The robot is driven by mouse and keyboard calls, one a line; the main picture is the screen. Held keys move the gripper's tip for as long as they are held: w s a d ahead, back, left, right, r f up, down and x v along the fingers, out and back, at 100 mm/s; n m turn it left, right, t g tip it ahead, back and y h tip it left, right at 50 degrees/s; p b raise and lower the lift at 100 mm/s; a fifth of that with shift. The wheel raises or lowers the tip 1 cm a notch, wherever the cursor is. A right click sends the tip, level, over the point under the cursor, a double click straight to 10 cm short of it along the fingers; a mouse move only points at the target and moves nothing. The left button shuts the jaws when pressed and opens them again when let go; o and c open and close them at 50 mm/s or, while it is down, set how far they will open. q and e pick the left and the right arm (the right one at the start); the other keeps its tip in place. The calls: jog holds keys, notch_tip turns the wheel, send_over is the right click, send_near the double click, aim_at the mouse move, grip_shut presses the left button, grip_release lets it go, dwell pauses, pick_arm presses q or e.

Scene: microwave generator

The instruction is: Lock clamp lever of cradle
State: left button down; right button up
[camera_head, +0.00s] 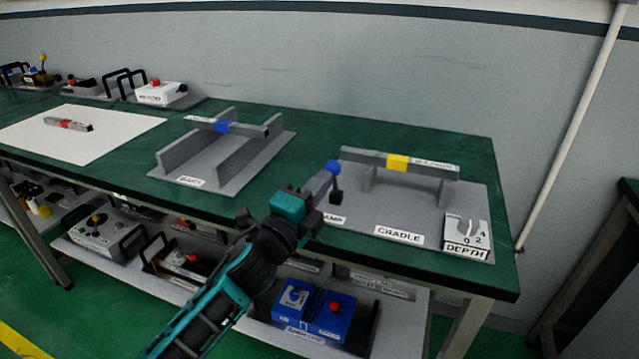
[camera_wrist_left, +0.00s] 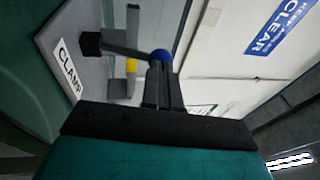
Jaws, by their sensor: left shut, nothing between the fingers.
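The cradle (camera_head: 365,223) is a grey plate at the right end of the green table, labelled CRADLE. A grey bar with a yellow band (camera_head: 397,162) rests across its two uprights. The clamp lever has a blue ball knob (camera_head: 332,167) on a dark base at the plate's left, beside the CLAMP label; the knob also shows in the left wrist view (camera_wrist_left: 161,56). My left gripper (camera_head: 324,181) is shut and empty, with its fingertips right at the knob. I cannot tell whether they touch it. My right gripper is not in view.
A DEPTH dial block (camera_head: 466,236) stands at the plate's right front. A white sheet (camera_head: 95,135) with a red-banded bar lies further left. Several devices sit on the lower shelf.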

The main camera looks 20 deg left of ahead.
pick_arm(q)
jog(key=shift+r, duration=0.1)
dwell(0.3)
jog(key=shift+w+r+p, duration=0.5)
jog(key=shift+p, duration=0.05)
jog(key=shift+w+d+r+p, duration=0.1)
jog(key=shift+w+r+p, duration=0.2)
jog(key=shift+w, duration=0.4)
jog(key=shift+w+a+r+p, duration=0.1)
jog(key=shift+w+r+p, duration=0.2)
jog(key=shift+w, duration=0.35)
jog(key=shift+w+d+r+p, duration=0.1)
jog(key=shift+w+r+p, duration=0.2)
jog(key=shift+w, duration=0.4)
jog(key=shift+w+r, duration=0.1)
jog(key=shift+w, duration=0.65)
jog(key=shift+r, duration=0.1)
